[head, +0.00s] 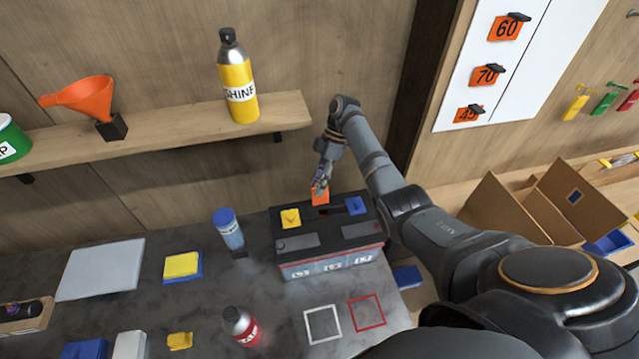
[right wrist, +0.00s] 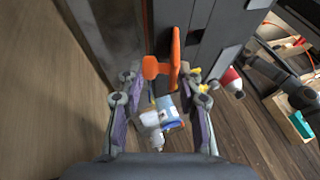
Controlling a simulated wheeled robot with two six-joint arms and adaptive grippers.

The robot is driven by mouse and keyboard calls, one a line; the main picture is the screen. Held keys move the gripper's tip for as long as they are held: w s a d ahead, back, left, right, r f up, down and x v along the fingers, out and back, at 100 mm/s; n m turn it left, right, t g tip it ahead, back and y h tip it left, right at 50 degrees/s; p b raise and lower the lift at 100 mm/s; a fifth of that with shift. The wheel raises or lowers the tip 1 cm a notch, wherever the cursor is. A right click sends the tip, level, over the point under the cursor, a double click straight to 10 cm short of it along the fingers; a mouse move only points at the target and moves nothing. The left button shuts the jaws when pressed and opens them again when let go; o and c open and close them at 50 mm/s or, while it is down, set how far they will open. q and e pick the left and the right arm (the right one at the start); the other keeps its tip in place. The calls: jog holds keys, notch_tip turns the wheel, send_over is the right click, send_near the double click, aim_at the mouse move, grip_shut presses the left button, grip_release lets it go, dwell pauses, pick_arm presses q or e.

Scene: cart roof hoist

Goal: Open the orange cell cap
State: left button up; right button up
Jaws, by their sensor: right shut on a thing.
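The battery (head: 343,229) stands on the grey bench, with a black top and several white labels on its front. The orange cell cap (head: 320,198) is at the back of its top, tilted up, with a dark opening in front of it. A yellow cap (head: 290,218) and a blue cap (head: 356,206) sit to either side. My right gripper (head: 320,187) is shut on the orange cap from above and behind. In the right wrist view the orange cap (right wrist: 160,68) shows beyond the fingertips (right wrist: 163,85); their exact contact is unclear. My left gripper is out of view.
A shelf (head: 180,130) above holds a yellow bottle (head: 237,80) and an orange funnel (head: 82,98). A blue-capped bottle (head: 229,231) stands left of the battery. A red-labelled bottle (head: 241,325) and two marked squares are in front. An open cardboard box (head: 545,205) is at right.

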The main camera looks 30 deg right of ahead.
jog(key=o, duration=1)
jog(key=shift+w, duration=0.15)
